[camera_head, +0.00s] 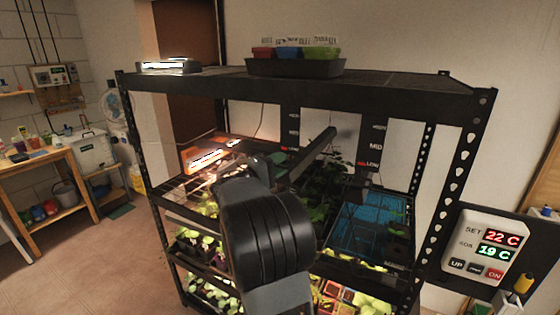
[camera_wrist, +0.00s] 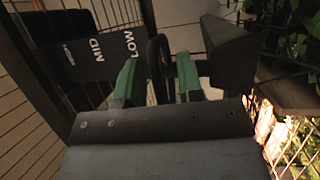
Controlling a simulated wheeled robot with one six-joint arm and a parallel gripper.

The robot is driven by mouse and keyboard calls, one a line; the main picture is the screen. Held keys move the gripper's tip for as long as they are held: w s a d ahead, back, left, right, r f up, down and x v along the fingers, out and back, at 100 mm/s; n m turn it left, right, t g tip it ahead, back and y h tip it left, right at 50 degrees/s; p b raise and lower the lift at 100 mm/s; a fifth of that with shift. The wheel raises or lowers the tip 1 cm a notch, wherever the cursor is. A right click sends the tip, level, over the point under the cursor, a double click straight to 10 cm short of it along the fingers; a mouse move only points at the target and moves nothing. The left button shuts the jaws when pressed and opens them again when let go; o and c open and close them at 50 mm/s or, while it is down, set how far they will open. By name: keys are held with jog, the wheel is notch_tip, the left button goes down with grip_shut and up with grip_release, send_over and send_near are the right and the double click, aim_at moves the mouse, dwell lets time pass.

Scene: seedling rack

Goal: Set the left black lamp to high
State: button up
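The left scale panel (camera_head: 290,127), marked with MID and LOW, hangs under the rack's top shelf; a small orange-red mark shows near LOW. A long black bar (camera_head: 315,152), apparently the left lamp, slants beside it, near the low end. In the wrist view a black handle loop (camera_wrist: 157,60) stands between the green fingertips of my gripper (camera_wrist: 160,78). The fingers are apart, with narrow gaps showing on both sides of the handle. The panel's MID and LOW words (camera_wrist: 112,46) show at the left there. My arm hides much of the lamp in the head view.
A second scale panel (camera_head: 372,140) hangs to the right, with an orange-red mark near LOW. Rack posts (camera_head: 455,180) and the top shelf (camera_head: 400,95) bound the space. Plants (camera_head: 325,185) stand below. A thermostat panel (camera_head: 490,247) is at the right.

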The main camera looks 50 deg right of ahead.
jog(key=shift+d, duration=0.2)
jog(key=shift+c, duration=0.2)
grip_shut()
dwell(0.4)
